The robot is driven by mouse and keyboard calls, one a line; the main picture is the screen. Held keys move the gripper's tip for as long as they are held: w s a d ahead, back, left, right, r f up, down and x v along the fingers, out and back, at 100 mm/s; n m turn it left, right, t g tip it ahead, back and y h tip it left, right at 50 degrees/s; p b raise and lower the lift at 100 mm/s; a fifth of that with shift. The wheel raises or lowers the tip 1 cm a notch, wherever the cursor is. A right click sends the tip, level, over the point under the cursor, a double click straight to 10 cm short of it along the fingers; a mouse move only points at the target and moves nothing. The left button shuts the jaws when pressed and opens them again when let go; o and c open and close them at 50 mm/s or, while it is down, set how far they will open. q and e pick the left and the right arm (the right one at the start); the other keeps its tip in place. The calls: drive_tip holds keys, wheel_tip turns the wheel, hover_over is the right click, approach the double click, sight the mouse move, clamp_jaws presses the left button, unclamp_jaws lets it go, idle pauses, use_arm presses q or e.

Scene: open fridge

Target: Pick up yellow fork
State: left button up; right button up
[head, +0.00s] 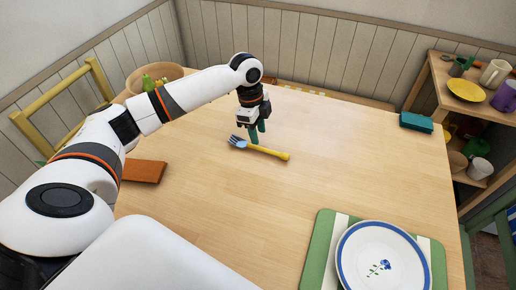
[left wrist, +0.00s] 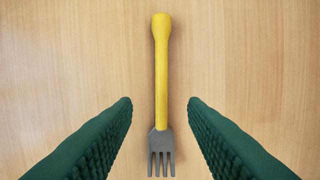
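The fork has a yellow handle and grey tines and lies flat on the wooden table. In the head view the yellow fork (head: 270,151) is near the middle of the table, tines to the left. In the left wrist view the fork (left wrist: 161,75) runs upright through the centre, handle at top, tines at bottom. My left gripper (head: 257,135) is just above and behind the fork. In the left wrist view its green fingers (left wrist: 160,125) are spread on both sides of the fork, apart from it. Nothing is between them at their height that I can see. My right gripper is not in view.
A plate (head: 345,264) with a blue rim sits on a green striped placemat (head: 317,250) at the front right. A teal block (head: 416,122) lies at the right edge. A wooden bowl (head: 135,82) stands back left, an orange-brown item (head: 143,171) at left. The table around the fork is clear.

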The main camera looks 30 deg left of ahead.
sight(259, 147)
use_arm(q)
wheel_tip(259, 147, down, 5)
drive_tip(key=shift+d+f, duration=0.15)
clamp_jaws()
